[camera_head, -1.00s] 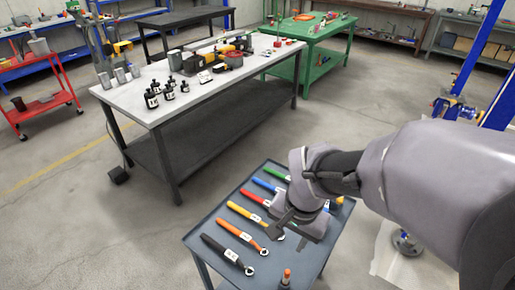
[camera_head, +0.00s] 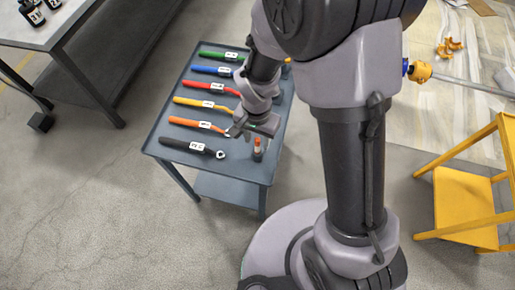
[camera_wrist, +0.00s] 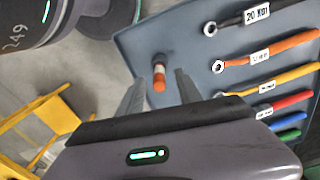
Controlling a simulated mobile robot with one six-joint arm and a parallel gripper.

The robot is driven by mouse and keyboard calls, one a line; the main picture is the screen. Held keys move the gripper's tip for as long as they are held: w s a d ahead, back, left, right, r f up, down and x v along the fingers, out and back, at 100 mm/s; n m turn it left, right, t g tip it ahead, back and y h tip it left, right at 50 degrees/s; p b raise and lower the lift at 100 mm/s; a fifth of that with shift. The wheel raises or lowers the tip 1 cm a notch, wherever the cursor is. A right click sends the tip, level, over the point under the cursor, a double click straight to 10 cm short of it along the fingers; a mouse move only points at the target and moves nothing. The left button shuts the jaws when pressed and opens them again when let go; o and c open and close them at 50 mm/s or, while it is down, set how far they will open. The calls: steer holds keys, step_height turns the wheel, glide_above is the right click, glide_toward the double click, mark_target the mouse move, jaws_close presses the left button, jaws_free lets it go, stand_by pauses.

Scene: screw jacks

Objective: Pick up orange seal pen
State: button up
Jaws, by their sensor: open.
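The orange seal pen (camera_head: 257,148) stands upright near the right front part of the grey tray table (camera_head: 249,172). It has an orange tip, a white band and a dark lower part. In the wrist view the pen (camera_wrist: 159,78) shows between the lines of my two fingers, with its orange end toward the camera. My gripper (camera_wrist: 160,84) is open and empty. In the head view my gripper (camera_head: 250,129) is over the table just behind the pen. I cannot tell whether the fingers reach down to the pen's height.
Several wrenches lie in a row left of the pen: black (camera_head: 190,147), orange (camera_head: 195,125), yellow (camera_head: 200,104), red (camera_head: 205,87), blue (camera_head: 210,70) and green (camera_head: 218,56). A yellow stool (camera_head: 462,195) stands at the right. A workbench (camera_head: 50,40) is at the upper left.

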mark_target(257, 145)
step_height(257, 145, down, 4)
steer(key=shift+r+b, duration=0.15)
steer(key=shift+b, duration=0.5)
steer(key=shift+r, duration=0.2)
jaws_close()
